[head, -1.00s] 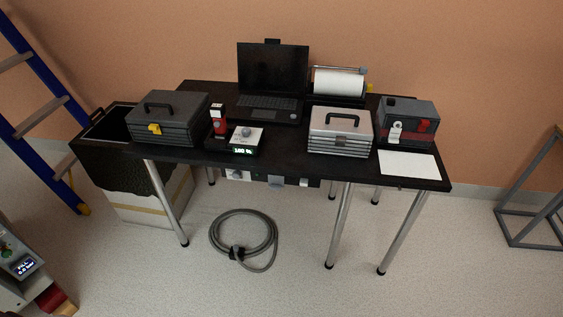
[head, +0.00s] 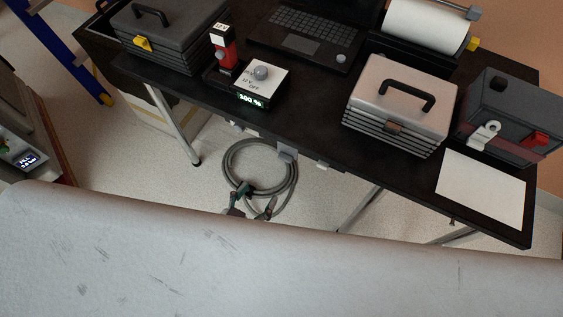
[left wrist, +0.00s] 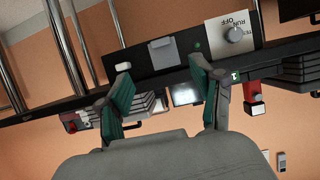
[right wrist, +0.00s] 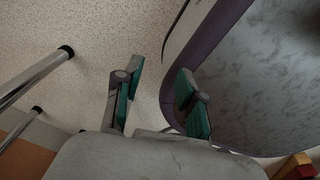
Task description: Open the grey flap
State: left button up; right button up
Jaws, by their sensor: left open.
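The grey flap (head: 287,152) is a small square on the dark panel under the table's front edge. In the left wrist view the grey flap (left wrist: 162,50) shows closer, between a white switch (left wrist: 123,66) and a rotary knob (left wrist: 235,35) marked TEST, RUN, OFF. It looks flat against the panel. My left gripper (head: 256,202) is below the flap in the head view, over the coiled hose. In its wrist view its open, empty fingers (left wrist: 160,66) point at the flap, apart from it. My right gripper (right wrist: 160,70) is open and empty, seen only in its own wrist view.
The black table (head: 310,125) carries toolboxes, a laptop, a 100 % display unit and a paper sheet. A grey hose coil (head: 258,150) lies on the floor below. My own pale, scuffed body part fills the head view's foreground.

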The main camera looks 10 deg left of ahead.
aim_at(284, 159)
pick_arm(q)
jog(key=b+x, duration=0.1)
jog(key=x, duration=1.1)
jog(key=shift+w+r, duration=0.15)
jog(key=shift+w, duration=0.1)
jog(key=shift+w+d, duration=0.15)
jog(key=shift+w, duration=0.35)
pick_arm(e)
jog(key=shift+s+a+f, duration=0.1)
jog(key=shift+s+f, duration=0.25)
jog(key=shift+f, duration=0.15)
